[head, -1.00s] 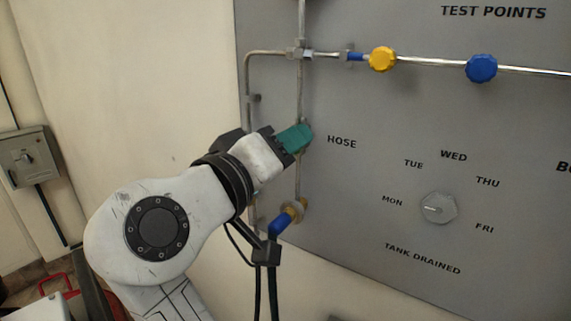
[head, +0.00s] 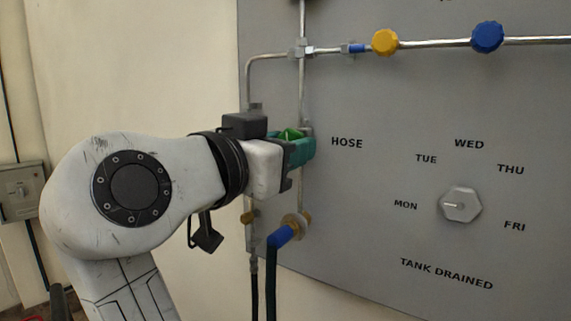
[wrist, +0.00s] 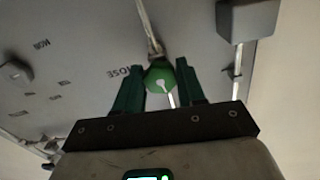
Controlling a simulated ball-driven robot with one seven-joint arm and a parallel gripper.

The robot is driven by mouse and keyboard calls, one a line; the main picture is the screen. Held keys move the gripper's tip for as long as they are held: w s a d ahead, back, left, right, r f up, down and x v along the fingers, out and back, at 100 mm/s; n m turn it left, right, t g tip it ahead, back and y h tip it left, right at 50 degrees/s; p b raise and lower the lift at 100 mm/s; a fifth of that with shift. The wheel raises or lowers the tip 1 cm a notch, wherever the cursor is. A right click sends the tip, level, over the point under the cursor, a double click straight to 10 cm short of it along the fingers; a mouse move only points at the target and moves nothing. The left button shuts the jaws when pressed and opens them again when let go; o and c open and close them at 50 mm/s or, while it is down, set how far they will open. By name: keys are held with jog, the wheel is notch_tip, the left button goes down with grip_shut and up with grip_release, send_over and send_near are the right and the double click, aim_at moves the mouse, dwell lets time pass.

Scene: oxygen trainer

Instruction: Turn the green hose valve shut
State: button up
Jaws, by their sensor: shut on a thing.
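The green hose valve (head: 291,134) sits on the vertical pipe just left of the HOSE label. It also shows in the wrist view (wrist: 159,79) as a green knob with a pale pointer mark. My gripper (head: 302,150) has its two teal fingers around the valve, one on each side, and is shut on it. In the wrist view my gripper (wrist: 159,88) has the knob between its fingers near their tips. The fingers and the wrist hide part of the valve in the head view.
The grey panel (head: 370,240) carries a yellow knob (head: 385,42), a blue knob (head: 487,37) and a day dial (head: 460,204). A blue-ended hose fitting (head: 282,236) is below my gripper. A grey box (head: 20,190) is on the left wall.

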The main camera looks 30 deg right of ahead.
jog(key=shift+f+m+b, duration=0.25)
jog(key=shift+m+b, duration=0.25)
jog(key=shift+m, duration=0.3)
jog(key=o, duration=1.1)
jog(key=shift+r, duration=0.2)
jog(key=shift+c, duration=0.2)
jog(key=v, duration=1)
jog(key=shift+s+a, duration=0.2)
jog(key=shift+a, duration=0.15)
jog(key=shift+f, duration=0.1)
